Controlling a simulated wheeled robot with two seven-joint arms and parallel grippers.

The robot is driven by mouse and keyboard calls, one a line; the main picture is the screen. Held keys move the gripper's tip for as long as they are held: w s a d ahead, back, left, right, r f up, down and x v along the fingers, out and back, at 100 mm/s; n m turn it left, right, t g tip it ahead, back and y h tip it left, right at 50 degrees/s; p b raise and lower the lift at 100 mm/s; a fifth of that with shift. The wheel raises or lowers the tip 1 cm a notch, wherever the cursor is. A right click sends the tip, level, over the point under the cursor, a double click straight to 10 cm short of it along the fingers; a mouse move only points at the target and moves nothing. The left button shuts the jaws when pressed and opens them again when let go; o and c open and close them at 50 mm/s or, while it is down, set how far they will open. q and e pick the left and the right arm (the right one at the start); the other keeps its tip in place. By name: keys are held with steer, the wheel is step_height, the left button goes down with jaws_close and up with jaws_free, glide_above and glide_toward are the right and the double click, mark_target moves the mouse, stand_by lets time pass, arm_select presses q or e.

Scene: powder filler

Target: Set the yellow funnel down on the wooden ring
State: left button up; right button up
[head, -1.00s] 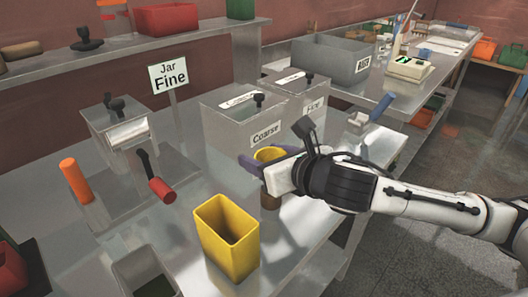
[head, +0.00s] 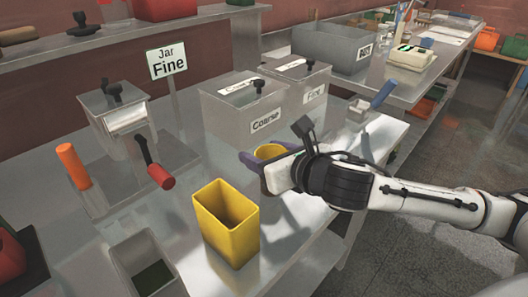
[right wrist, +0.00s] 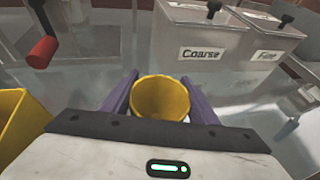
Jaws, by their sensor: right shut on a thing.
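The yellow funnel (head: 270,152) is held between the purple fingers of my right gripper (head: 268,160), above the metal table in front of the bin labelled Coarse. In the right wrist view the funnel (right wrist: 160,97) sits upright between the two fingers (right wrist: 160,100), its wide mouth facing up. The wooden ring cannot be made out now; it may be hidden below the funnel and gripper. I cannot tell whether the funnel touches anything below. My left gripper is out of view.
A yellow open container (head: 228,225) stands nearer on the table. The metal Coarse bin (head: 250,110) is just behind the gripper. A metal device with a red-handled lever (head: 160,176) is to the left.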

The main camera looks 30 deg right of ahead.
steer(key=shift+f, duration=0.6)
stand_by(0.6)
steer(key=o, duration=1.1)
